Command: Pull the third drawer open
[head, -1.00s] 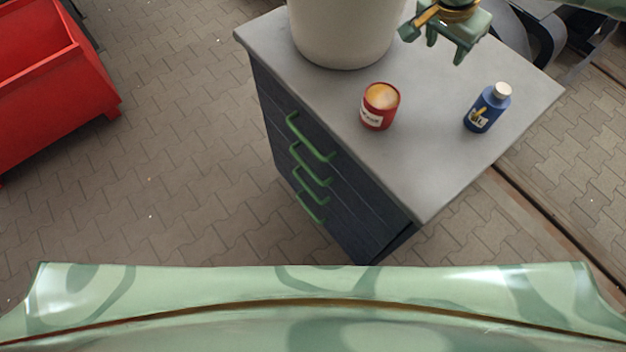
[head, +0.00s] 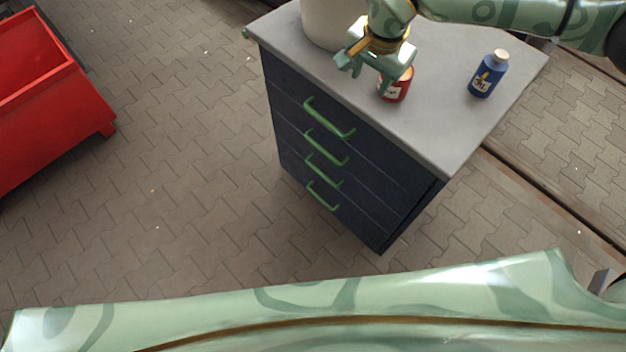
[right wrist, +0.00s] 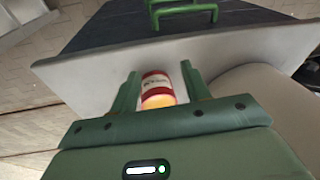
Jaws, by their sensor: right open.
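The dark blue cabinet (head: 300,150) has a stack of drawers with green bar handles on its front, all looking shut. The third drawer's handle (head: 323,171), counted from the top, is bare, with nothing touching it. My right gripper (head: 366,72) is open and empty above the worktop's front edge, higher than the handles and beside the red can (head: 395,92). In the right wrist view its fingers (right wrist: 160,72) are spread, with the can seen between them and a gap on each side. Green handles (right wrist: 185,10) show at that view's top edge. My left gripper is out of view.
On the grey worktop (head: 440,120) stand a pale bucket (head: 322,25), partly hidden by my right arm, and a blue bottle (head: 488,74). A red bin (head: 45,100) stands at the left. The paving before the drawers is clear. A rail runs at the right.

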